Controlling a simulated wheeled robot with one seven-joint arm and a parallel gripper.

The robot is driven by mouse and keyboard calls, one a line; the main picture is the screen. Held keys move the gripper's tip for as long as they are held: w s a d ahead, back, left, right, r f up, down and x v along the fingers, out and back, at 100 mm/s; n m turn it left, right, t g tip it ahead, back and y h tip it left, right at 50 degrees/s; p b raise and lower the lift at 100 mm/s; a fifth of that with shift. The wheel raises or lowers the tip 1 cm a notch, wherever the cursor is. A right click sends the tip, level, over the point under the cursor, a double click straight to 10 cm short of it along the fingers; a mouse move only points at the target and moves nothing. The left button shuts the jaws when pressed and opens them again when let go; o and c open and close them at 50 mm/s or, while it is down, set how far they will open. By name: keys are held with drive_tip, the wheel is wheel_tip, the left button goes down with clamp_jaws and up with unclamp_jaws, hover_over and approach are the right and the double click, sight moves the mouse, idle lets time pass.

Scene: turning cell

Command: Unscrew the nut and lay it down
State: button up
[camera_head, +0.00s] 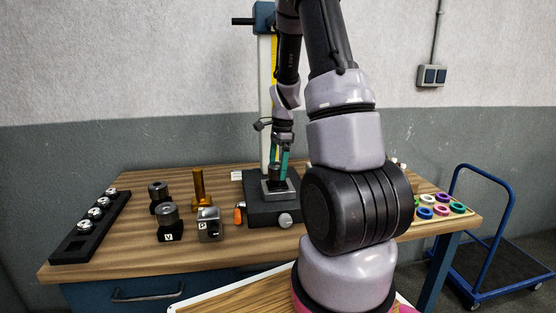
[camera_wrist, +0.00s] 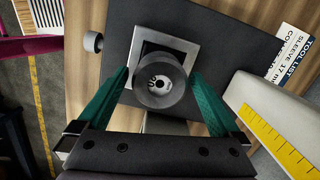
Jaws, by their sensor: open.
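A dark round piece (camera_wrist: 160,80), which looks like the nut, has a pale hole in its middle. It stands on a square metal plate (camera_wrist: 186,47) on a dark base (camera_wrist: 225,45). In the head view, the base (camera_head: 262,212) sits at the foot of an upright column on the bench, and the round piece (camera_head: 275,171) shows small. My gripper (camera_wrist: 160,74) is open, with one green finger on each side of the round piece. Gaps show between fingers and piece in the wrist view. Any thread is hidden. In the head view, my gripper (camera_head: 283,162) is above the base.
The wooden bench (camera_head: 130,240) holds a black rack (camera_head: 88,228) of silver parts, dark cylinders (camera_head: 170,222), a metal block (camera_head: 209,225), a brass post (camera_head: 200,188) and an orange item (camera_head: 238,215). Coloured rings (camera_head: 441,210) lie at right. A blue trolley (camera_head: 490,255) stands beyond.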

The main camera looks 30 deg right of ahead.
drive_tip(key=shift+c, duration=0.3)
drive_tip(key=c, duration=1.3)
drive_tip(key=n, duration=0.5)
drive_tip(key=shift+g, duration=0.3)
drive_tip(key=shift+c, duration=0.2)
drive_tip(key=n, duration=0.4)
drive_tip(key=shift+n, duration=0.7)
drive_tip(key=n+h, duration=0.1)
drive_tip(key=n, duration=0.4)
drive_tip(key=shift+n+g, duration=0.4)
drive_tip(key=shift+n, duration=1.1)
